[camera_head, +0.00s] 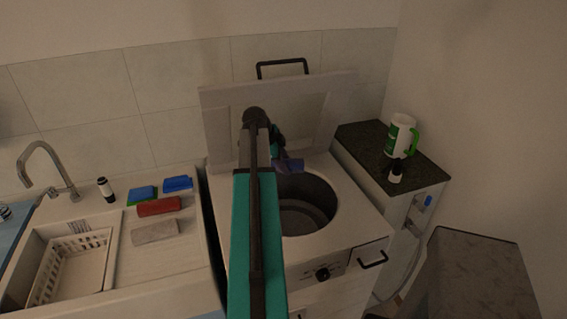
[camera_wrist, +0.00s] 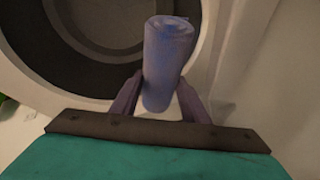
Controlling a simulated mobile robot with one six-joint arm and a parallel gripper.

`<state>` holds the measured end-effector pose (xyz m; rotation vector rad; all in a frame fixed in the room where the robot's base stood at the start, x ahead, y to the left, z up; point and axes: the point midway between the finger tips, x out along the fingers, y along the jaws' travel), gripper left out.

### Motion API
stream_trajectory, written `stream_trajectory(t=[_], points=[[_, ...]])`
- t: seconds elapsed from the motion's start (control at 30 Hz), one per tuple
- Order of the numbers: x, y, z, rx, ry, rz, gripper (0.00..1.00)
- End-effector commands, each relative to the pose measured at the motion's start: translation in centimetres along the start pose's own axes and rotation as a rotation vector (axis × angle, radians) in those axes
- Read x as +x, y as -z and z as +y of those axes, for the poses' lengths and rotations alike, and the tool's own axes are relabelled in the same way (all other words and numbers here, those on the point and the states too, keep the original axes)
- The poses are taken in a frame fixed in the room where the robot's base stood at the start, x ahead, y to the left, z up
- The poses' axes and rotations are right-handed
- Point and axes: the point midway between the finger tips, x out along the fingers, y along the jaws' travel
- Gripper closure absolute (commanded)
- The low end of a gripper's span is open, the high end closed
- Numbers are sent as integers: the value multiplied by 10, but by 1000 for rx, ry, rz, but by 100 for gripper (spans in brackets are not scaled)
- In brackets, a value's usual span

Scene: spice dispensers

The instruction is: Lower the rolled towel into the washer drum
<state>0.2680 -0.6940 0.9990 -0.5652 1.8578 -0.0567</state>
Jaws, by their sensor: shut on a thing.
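The rolled towel (camera_wrist: 166,62) is blue-purple and stands between the two fingers of my gripper (camera_wrist: 158,98) in the wrist view. My gripper is shut on it. In the head view the towel (camera_head: 292,165) shows just right of my gripper (camera_head: 280,158), at the back rim of the drum opening. The washer drum (camera_head: 305,205) is a dark round opening in the top of the white washer (camera_head: 350,235). The washer lid (camera_head: 222,125) is raised at the back. Part of the drum is hidden behind my arm. I cannot tell the towel's height above the rim.
A dark counter (camera_head: 360,150) with a white and green mug (camera_head: 401,135) and a small dark and white bottle (camera_head: 396,172) stands at the right. A sink unit with a white basket (camera_head: 75,265) and several coloured cloths or sponges (camera_head: 158,206) is at the left.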

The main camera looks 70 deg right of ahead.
Motion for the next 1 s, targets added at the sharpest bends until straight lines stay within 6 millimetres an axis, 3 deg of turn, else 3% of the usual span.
stream_trajectory(t=[0.37,1.0], points=[[12,-6,4,-2,1,-1,84],[55,-25,20,-4,2,-1,84]])
